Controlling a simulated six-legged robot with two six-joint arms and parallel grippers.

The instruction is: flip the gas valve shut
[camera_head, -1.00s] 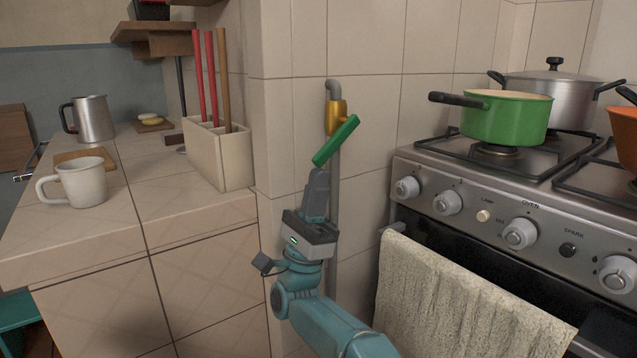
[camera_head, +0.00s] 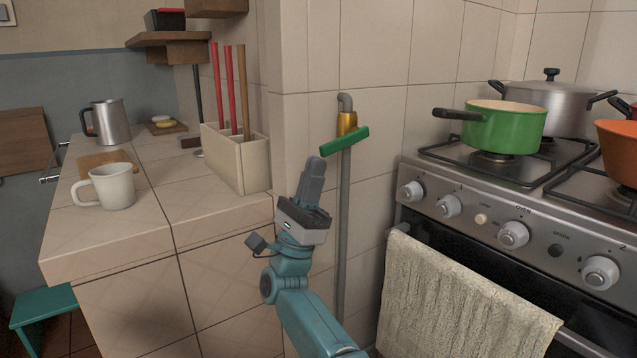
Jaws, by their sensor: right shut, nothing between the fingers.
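The gas valve is a brass body (camera_head: 346,123) on a grey vertical pipe (camera_head: 344,230) against the tiled wall. Its green handle (camera_head: 344,141) lies across the pipe, tilted slightly with its right end higher. My right gripper (camera_head: 316,168) is shut and empty, with its fingers pointing up. In the picture its fingertips are just below and left of the handle's left end. I cannot tell whether they touch it. My left gripper is not in view.
On the left, the tiled counter (camera_head: 110,240) holds a white mug (camera_head: 112,186), a metal pitcher (camera_head: 110,122) and a utensil holder (camera_head: 238,160). The stove (camera_head: 470,205) on the right carries a green pan (camera_head: 504,128) and a towel (camera_head: 455,300).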

